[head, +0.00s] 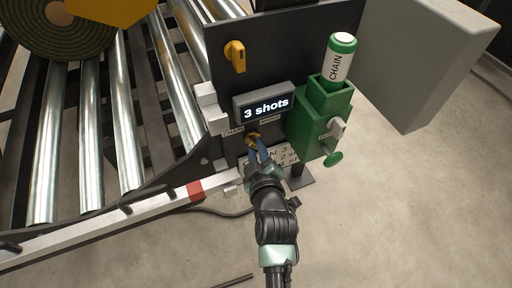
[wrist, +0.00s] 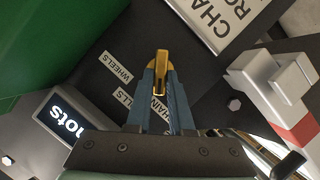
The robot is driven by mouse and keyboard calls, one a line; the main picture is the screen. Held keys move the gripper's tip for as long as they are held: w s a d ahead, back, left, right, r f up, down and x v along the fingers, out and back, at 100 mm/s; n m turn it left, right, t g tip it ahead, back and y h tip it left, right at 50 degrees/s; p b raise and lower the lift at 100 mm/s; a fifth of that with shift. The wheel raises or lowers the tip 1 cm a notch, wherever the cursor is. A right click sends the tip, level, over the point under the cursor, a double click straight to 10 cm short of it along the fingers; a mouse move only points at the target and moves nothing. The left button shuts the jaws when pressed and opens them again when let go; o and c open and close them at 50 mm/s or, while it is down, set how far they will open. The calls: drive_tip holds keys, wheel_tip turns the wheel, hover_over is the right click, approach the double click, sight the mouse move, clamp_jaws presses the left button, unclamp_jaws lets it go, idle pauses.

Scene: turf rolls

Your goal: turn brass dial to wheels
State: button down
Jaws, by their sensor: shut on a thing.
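The brass dial (head: 252,136) sits on the dark panel just below the display that reads "3 shots" (head: 266,107). In the wrist view the dial (wrist: 161,60) stands between the two blue fingers of my gripper (wrist: 161,80), which are shut on it. In the head view my gripper (head: 258,150) reaches up to the dial from below. A WHEELS label (wrist: 116,67) lies left of the dial in the wrist view. A label ending in LLS and a CHAIN label, both partly covered, lie nearer the fingers. I cannot tell which label the dial points to.
A green holder (head: 322,120) with a white-and-green CHAIN canister (head: 338,62) stands right of the dial. A yellow handle (head: 236,55) is above. Metal rollers (head: 91,140) and a rail with a red band (head: 195,190) lie left. The floor at lower right is clear.

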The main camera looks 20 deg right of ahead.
drive_tip(key=shift+d+f+m+y+b, duration=0.1)
drive_tip(key=shift+d+m+y+b, duration=0.3)
drive_tip(key=shift+m+y, duration=1.2)
drive_tip(key=shift+d+r+m+y+b, duration=0.15)
drive_tip(key=shift+m+y+b, duration=0.65)
drive_tip(key=shift+m, duration=1.4)
drive_tip(key=shift+d+f+m+y+b, duration=0.15)
drive_tip(key=shift+d+m+y+b, duration=0.15)
drive_tip(key=shift+m+y, duration=1.4)
drive_tip(key=shift+m, duration=0.4)
drive_tip(key=c, duration=0.8)
unclamp_jaws()
